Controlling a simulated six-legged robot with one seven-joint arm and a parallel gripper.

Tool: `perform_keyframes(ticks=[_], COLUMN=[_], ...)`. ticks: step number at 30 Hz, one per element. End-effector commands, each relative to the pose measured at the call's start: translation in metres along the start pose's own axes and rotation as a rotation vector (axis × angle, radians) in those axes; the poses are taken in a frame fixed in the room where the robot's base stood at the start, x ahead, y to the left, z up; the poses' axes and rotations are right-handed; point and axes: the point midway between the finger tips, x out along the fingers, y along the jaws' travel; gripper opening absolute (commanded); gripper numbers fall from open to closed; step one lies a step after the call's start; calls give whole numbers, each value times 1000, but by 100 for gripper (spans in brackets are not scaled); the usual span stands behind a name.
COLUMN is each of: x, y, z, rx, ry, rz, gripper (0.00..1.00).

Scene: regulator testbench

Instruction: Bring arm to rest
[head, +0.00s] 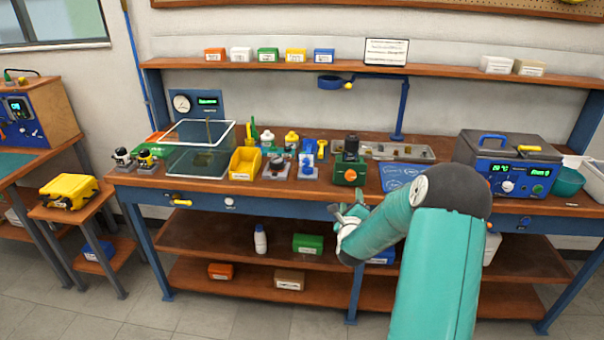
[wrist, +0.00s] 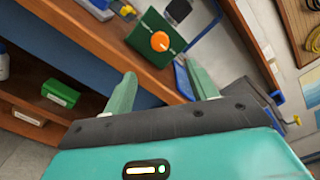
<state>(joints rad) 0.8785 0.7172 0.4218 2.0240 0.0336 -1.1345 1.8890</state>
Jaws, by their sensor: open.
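My gripper (head: 345,212) is at the end of my teal arm in the head view, in front of the workbench (head: 225,192) and near its front edge. In the wrist view its two pale green fingers (wrist: 163,88) stand apart with nothing between them. Beyond them is the green box with an orange knob (wrist: 155,40), which sits on the bench top. The same green box (head: 349,173) is just behind my gripper in the head view. My forearm covers part of the bench front and lower shelves.
A clear tank (head: 200,160), a yellow bin (head: 244,160) and a blue instrument (head: 508,168) stand on the bench. A lower shelf holds a white bottle (head: 260,239) and a green box (head: 308,243). A side table (head: 72,211) stands left. The floor (head: 230,318) in front looks clear.

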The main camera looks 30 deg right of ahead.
Motion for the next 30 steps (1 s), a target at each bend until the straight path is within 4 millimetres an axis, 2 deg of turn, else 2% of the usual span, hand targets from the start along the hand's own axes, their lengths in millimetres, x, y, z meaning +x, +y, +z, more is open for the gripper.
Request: perform_keyframes(ticks=[5,8,11,14,18,21,26,30], x=[1,-2,-10,-27,-62,-92,-148,-204], y=[0,0,1,1,0,-2,-11,-21], z=[3,18,49,87,133,160,193,211], rx=[-9,-69,-203,-394,-674,-867,-1163,-1403], ry=[-3,-17,-47,-91,-163,-221,-328,-439], rz=[5,40,114,210,339,422,538,629], gripper=[57,57,57,57,57,57,57,57])
